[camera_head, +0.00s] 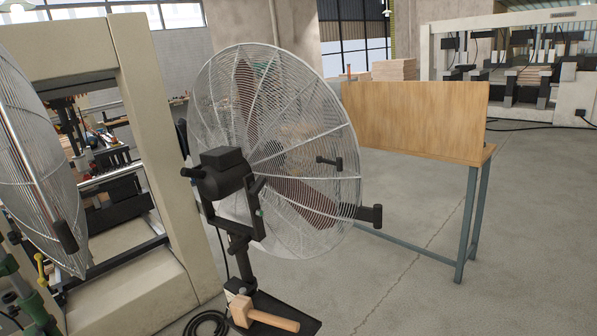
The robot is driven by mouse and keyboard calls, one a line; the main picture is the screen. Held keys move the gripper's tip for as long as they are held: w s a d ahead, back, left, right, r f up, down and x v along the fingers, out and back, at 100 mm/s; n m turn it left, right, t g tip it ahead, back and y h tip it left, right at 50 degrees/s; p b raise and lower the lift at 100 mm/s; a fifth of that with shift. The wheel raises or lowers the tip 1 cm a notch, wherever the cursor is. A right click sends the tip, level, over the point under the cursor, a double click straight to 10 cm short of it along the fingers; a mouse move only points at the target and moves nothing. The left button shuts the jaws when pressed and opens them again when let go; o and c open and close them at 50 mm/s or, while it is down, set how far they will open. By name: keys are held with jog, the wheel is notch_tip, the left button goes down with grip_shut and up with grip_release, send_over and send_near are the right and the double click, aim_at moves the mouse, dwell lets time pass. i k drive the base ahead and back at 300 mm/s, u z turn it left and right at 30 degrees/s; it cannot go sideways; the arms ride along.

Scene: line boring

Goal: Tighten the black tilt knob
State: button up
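A large pedestal fan with a white wire cage (300,120) stands in the middle, its rear motor housing (222,172) facing me. A black yoke (232,226) holds the housing on a black post (240,258). A small black knob-like part (192,172) sticks out left of the housing. My gripper is not in view.
A wooden mallet (262,316) lies at the fan's foot beside a coiled black cable (207,324). Part of another caged fan (35,150) crowds the left edge. A beige machine frame (165,170) stands behind. A wooden-panelled bench (415,118) is at right; floor ahead is clear.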

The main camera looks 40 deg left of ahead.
aim_at(256, 187)
jog(key=u, duration=0.2)
jog(key=i, duration=0.9)
jog(key=u, duration=0.65)
jog(key=i, duration=0.5)
jog(key=z, duration=0.1)
